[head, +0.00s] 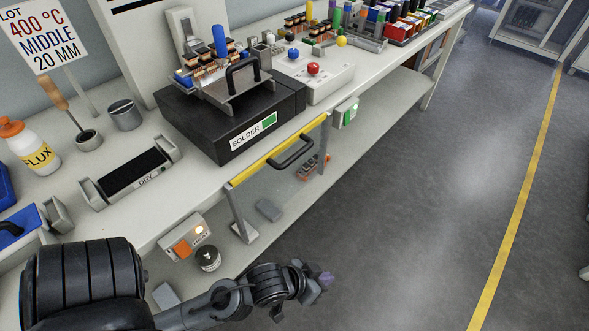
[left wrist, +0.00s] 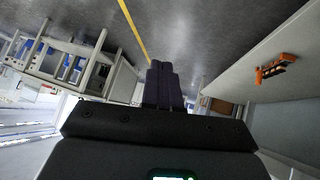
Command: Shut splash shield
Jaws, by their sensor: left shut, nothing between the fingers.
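The splash shield (head: 279,151) appears as a yellow-edged bar with a black handle (head: 293,152) at the bench's front edge, before the solder unit. Grey side posts (head: 240,215) run down from it; any clear pane between them is hard to make out. The black solder unit (head: 225,120) stands behind it with its top exposed. My left gripper (head: 325,280) is low in front of the bench, over the floor, below and apart from the handle. Its fingers are together and empty, also in the left wrist view (left wrist: 163,85). My right gripper is not visible.
The bench top holds a dry tray (head: 132,174), a flux bottle (head: 29,145) and a white button box (head: 315,75). A control box with an orange button (head: 185,240) and a green switch box (head: 346,112) are on the bench front. The floor at right is clear.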

